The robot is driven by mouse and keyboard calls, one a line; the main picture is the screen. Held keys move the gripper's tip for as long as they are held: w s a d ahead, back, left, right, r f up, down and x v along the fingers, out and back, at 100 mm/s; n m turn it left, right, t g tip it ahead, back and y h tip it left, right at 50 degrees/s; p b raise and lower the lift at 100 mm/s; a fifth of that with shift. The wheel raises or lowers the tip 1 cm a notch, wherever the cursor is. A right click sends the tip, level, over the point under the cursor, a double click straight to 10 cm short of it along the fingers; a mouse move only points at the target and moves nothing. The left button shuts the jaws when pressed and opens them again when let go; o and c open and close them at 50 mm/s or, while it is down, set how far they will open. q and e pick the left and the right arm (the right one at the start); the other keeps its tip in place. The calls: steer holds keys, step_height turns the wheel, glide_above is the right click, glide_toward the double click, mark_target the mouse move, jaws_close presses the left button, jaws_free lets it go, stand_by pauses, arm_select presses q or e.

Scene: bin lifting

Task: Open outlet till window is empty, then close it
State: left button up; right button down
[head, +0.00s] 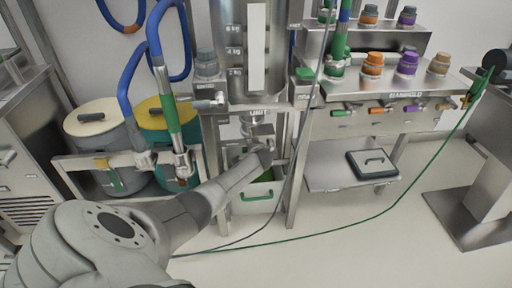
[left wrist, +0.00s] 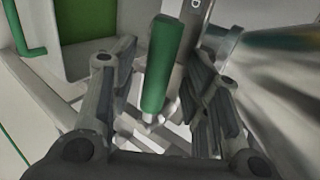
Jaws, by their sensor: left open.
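The steel vessel (head: 225,100) has a tall, uniformly pale window (head: 257,45) beside kg marks; I cannot tell its fill level. The outlet (head: 256,117) is under the vessel, partly hidden behind my left gripper (head: 266,153). In the left wrist view my left gripper (left wrist: 160,90) is open, its fingers on either side of a green lever (left wrist: 163,62) at the outlet. I cannot tell whether the fingers touch it. A white bin (head: 262,207) with a green handle stands below; its green inside (left wrist: 85,25) shows in the left wrist view. My right gripper is out of view.
Lidded drums (head: 95,115) and a rail with blue and green hoses (head: 165,95) stand at left. A manifold bench (head: 385,122) with coloured caps stands at right, with a dark-lidded box (head: 372,163) on its lower shelf. A green hose (head: 385,208) crosses the open floor.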

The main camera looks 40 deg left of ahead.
arm_select(q)
steer(key=v, duration=1)
steer(key=shift+f, duration=0.1)
stand_by(0.6)
